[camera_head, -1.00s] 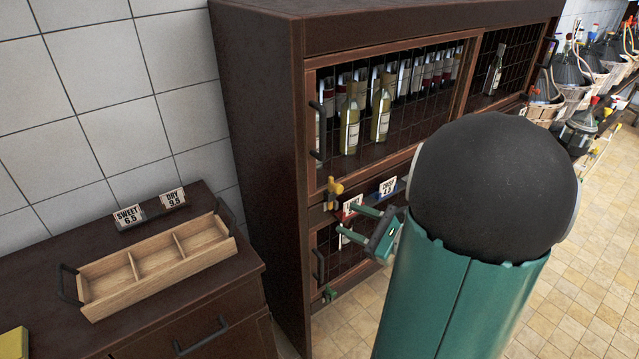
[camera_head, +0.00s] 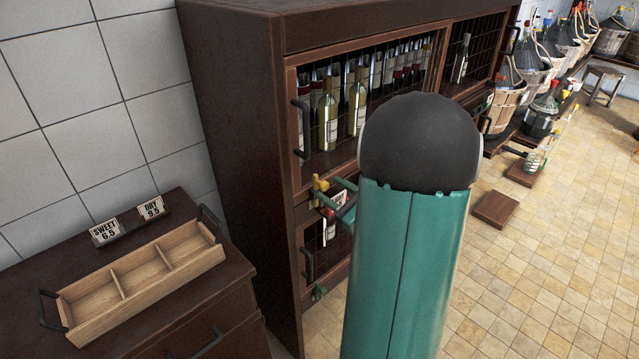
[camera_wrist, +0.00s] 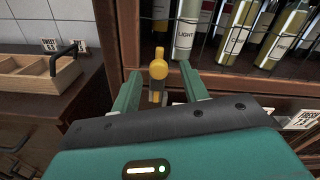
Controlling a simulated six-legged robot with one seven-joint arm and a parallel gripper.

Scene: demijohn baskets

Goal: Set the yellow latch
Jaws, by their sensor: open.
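The yellow latch (camera_head: 319,184) sits on the dark front rail of the wooden cabinet, between its upper and lower mesh doors. In the wrist view the latch (camera_wrist: 158,69) shows as a yellow knob standing upright, between and just beyond the two green fingers. My gripper (camera_wrist: 160,88) is open, with a finger on each side of the latch's line. I cannot tell whether either finger touches it. In the head view my gripper (camera_head: 338,190) is close to the latch, and my arm hides much of it.
The cabinet (camera_head: 240,120) holds several bottles behind mesh. A green latch (camera_head: 319,291) sits lower on its front. A three-part wooden tray (camera_head: 145,278) lies on the counter at left, with two price signs behind it. Boards (camera_head: 496,210) lie on the tiled floor at right.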

